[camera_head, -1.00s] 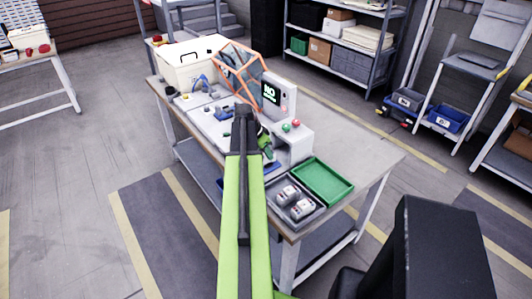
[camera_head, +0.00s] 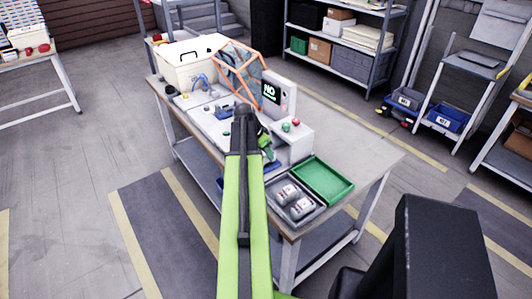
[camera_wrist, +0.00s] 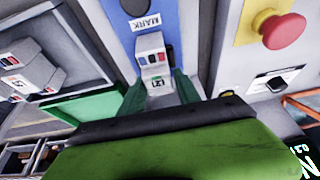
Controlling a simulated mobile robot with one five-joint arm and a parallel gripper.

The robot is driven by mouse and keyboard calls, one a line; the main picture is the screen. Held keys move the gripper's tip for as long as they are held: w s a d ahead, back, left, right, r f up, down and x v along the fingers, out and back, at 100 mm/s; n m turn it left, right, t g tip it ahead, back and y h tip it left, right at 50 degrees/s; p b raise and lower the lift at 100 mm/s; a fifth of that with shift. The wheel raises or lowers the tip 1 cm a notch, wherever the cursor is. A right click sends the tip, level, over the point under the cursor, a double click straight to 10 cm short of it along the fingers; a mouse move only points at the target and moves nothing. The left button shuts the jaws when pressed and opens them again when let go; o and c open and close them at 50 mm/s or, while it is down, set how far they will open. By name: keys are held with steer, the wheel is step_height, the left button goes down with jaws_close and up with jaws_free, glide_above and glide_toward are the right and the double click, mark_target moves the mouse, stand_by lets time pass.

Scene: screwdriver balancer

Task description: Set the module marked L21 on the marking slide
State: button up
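A small light-grey module (camera_wrist: 153,62) with blue and red patches sits between my gripper's fingers in the wrist view. Its white label shows a 2; I cannot read the full mark clearly. The blue marking slide (camera_wrist: 185,22), with a plate reading MARK, lies behind and around it. I cannot tell whether the module rests on the slide. My gripper (camera_wrist: 160,88) has a green finger close against each side of the module and looks shut on it. In the head view my gripper (camera_head: 244,112) is over the bench's machine, and the arm hides the module.
Two more modules (camera_head: 288,193) lie in a grey tray (camera_head: 272,191), beside an empty green tray (camera_head: 323,181). A red emergency button (camera_wrist: 283,31) stands right of the slide.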

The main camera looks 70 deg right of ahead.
steer(key=o, duration=0.3)
steer(key=shift+o, duration=0.2)
steer(key=p+v, duration=1.6)
steer(key=v, duration=0.1)
steer(key=shift+r, duration=0.2)
